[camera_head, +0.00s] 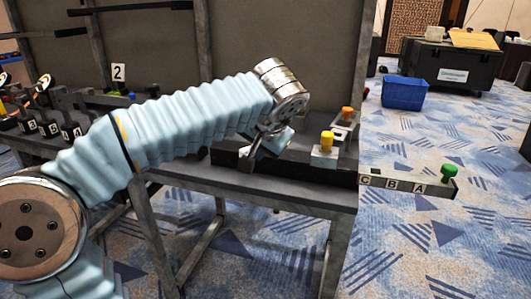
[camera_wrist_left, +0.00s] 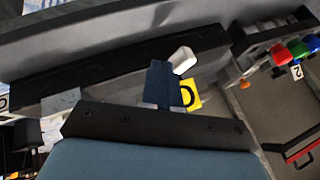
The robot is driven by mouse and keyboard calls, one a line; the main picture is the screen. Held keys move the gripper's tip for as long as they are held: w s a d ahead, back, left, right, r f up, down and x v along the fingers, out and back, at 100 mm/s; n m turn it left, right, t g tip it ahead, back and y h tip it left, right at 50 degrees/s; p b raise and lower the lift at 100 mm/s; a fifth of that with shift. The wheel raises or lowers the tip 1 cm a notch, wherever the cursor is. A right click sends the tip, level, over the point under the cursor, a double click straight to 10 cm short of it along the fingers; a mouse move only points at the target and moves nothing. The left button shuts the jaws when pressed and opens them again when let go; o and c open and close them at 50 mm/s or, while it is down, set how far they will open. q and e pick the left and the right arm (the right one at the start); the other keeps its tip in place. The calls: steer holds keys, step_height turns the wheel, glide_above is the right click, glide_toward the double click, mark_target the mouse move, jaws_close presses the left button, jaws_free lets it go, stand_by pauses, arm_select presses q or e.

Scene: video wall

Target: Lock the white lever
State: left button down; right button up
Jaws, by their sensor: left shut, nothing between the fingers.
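The white lever end shows as a pale block (camera_wrist_left: 183,59) in the left wrist view, just beyond and to the right of the tips of my left gripper (camera_wrist_left: 162,66). The dark fingers are together with nothing between them. Whether they touch the lever I cannot tell. In the head view, my left gripper (camera_head: 254,152) points down at the bench, beside a small white piece (camera_head: 244,152) that looks like the same lever. The arm and fingers hide much of its base. A yellow label with a letter, seemingly D (camera_wrist_left: 191,94), lies partly behind the fingers.
To the right on the bench (camera_head: 290,188) stand a yellow knob (camera_head: 327,138) and an orange knob (camera_head: 347,113). A green knob (camera_head: 449,170) sits on a rail lettered C, B, A (camera_head: 405,184). Several numbered levers (camera_head: 50,125) stand left. A blue bin (camera_head: 404,93) is on the floor.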

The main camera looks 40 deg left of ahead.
arm_select(q)
steer(key=shift+w+d, duration=0.15)
steer(key=shift+w, duration=0.6)
arm_select(e)
steer(key=shift+r, duration=0.25)
steer(key=shift+a, duration=0.1)
